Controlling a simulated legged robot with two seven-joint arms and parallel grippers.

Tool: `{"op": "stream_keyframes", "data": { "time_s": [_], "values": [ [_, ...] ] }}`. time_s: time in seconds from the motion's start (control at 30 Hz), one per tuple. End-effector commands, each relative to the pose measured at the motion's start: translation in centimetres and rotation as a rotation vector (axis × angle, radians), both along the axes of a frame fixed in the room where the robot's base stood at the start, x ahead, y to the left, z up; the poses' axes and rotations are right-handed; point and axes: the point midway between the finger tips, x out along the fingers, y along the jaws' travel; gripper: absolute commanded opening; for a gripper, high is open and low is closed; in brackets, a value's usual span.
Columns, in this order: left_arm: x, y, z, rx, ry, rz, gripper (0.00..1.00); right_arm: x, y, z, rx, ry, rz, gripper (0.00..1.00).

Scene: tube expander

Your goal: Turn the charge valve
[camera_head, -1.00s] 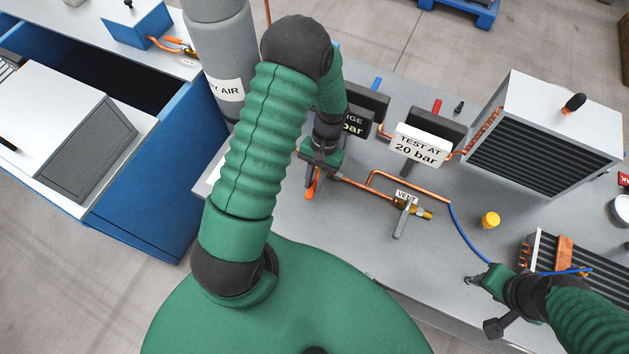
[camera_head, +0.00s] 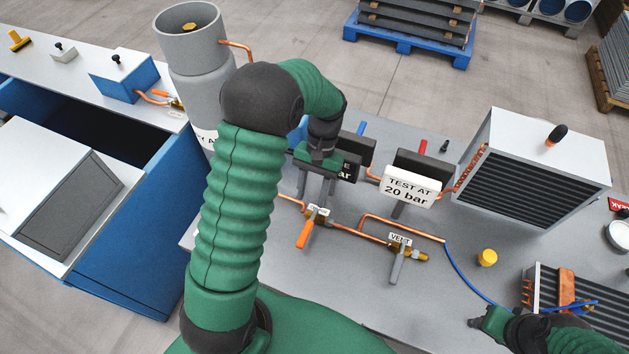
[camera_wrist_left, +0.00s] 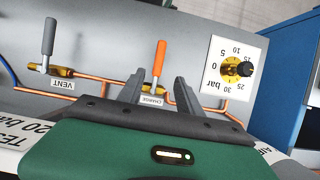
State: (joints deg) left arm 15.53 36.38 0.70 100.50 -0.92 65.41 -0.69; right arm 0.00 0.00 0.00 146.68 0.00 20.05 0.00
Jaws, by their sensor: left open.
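The charge valve has an orange lever (camera_head: 304,232) on a brass body set in the copper line. Its small label sits by the valve and reads CHARGE in the left wrist view. The lever shows there too (camera_wrist_left: 158,62), between and beyond my fingers. My left gripper (camera_head: 314,196) is open and empty, above and behind the lever in the head view, apart from it. Its two grey fingers (camera_wrist_left: 159,78) are spread either side of the lever's line in the wrist view. My right gripper (camera_head: 478,322) is small at the lower right; its jaws are unclear.
The vent valve (camera_head: 396,268) with its grey lever stands just right of the charge valve. Behind are a TEST AT 20 bar sign (camera_head: 411,192), a finned unit (camera_head: 535,165) and a grey cylinder (camera_head: 198,80). A bar dial with a black knob (camera_wrist_left: 246,69) shows in the wrist view.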

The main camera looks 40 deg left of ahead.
Motion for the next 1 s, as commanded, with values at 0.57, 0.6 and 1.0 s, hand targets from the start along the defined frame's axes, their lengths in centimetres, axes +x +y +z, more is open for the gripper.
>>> {"op": "stream_keyframes", "data": {
  "time_s": [0.57,0.6,1.0],
  "values": [
    [1.9,0.5,4.4,0.000,0.001,0.000,0.42,0.0,0.0,-0.5,0.000,0.000,0.000,0.36],
    [1.9,0.5,4.4,0.000,0.001,0.000,0.42,0.0,0.0,-0.5,0.000,0.000,0.000,0.36],
    [0.1,-3.5,2.8,0.042,-0.206,-0.089,0.42,0.0,0.0,-1.6,0.000,0.000,0.000,0.36]
  ]
}}
